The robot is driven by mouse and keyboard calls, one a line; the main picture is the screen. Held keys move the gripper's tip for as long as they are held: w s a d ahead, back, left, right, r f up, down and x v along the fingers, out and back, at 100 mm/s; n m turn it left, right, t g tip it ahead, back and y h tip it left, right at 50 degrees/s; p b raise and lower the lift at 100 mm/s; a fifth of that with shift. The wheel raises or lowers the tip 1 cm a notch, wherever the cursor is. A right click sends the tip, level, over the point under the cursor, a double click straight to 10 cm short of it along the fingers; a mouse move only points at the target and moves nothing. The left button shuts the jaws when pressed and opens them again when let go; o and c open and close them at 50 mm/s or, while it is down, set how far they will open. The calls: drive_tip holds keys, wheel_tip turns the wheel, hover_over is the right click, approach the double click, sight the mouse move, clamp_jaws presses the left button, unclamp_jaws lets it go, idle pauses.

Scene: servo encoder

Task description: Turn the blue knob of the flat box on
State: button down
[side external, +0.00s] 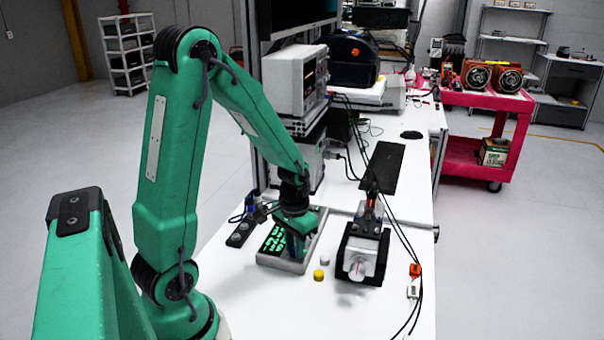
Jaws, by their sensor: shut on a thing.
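The flat box (313,249) is a low grey case with a lit black and green face, lying on the white bench. My gripper (301,246) points down over the right part of its face, shut on the blue knob. The knob itself is hidden by the fingers, so I cannot see its angle.
A black and silver motor unit (361,253) stands close on the right of the flat box, with cables rising from it. A small dark box (240,233) with blue plugs lies to the left. The front bench is clear.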

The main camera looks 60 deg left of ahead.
drive_tip(key=m, duration=0.3)
drive_tip(key=shift+m, duration=0.3)
idle(0.4)
drive_tip(key=c, duration=1.2)
unclamp_jaws()
drive_tip(key=shift+c, duration=0.2)
drive_tip(key=shift+r, duration=0.2)
drive_tip(key=shift+r, duration=3.75)
